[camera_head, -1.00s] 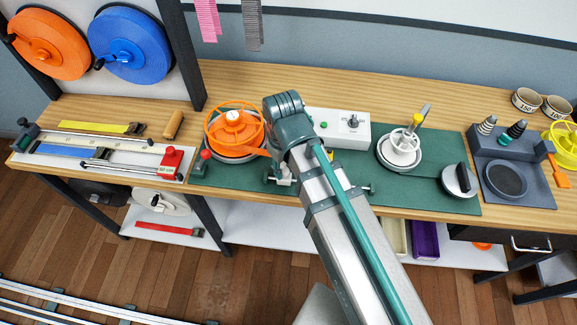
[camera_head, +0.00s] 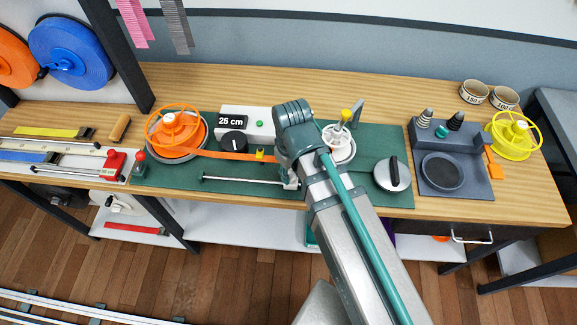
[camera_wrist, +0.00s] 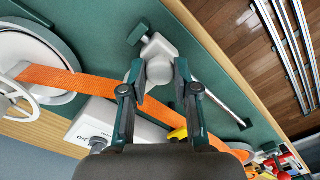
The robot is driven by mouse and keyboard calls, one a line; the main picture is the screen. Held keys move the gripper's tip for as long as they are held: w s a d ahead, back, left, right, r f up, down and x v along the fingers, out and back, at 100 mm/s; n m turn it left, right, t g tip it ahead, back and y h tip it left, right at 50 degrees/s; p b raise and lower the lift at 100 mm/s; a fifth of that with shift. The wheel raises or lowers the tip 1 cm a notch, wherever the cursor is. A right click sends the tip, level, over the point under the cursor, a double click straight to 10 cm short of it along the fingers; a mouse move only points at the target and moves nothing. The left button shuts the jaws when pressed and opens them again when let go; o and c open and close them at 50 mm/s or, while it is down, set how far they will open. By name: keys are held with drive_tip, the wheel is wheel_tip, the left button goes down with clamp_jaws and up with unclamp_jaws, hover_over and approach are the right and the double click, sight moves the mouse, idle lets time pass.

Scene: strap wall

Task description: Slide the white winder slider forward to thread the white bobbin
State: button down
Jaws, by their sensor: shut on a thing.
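The white winder slider (camera_wrist: 160,70) is a white block with a round knob, near the right end of its rail in the head view (camera_head: 292,181). My gripper (camera_wrist: 158,76) is shut on the knob, one finger on each side. In the head view my arm hides the fingertips. In the head view, the white bobbin (camera_head: 340,150) stands just right of my wrist, partly hidden.
The slider's thin rail (camera_head: 240,180) runs along the green mat's front. The orange strap reel (camera_head: 178,135) is at left, beside a control box (camera_head: 232,120) reading 25 cm. A round pad with a handle (camera_head: 393,174) and a grey tool station (camera_head: 455,145) are at right.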

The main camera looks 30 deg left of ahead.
drive_tip(key=shift+w+d, duration=0.25)
drive_tip(key=shift+d, duration=0.15)
drive_tip(key=c, duration=0.8)
unclamp_jaws()
drive_tip(key=shift+w+d, duration=0.1)
drive_tip(key=shift+c, duration=0.2)
drive_tip(key=shift+r, duration=0.15)
drive_tip(key=shift+r, duration=0.6)
wheel_tip(320, 180, up, 11)
drive_tip(key=shift+f, duration=0.2)
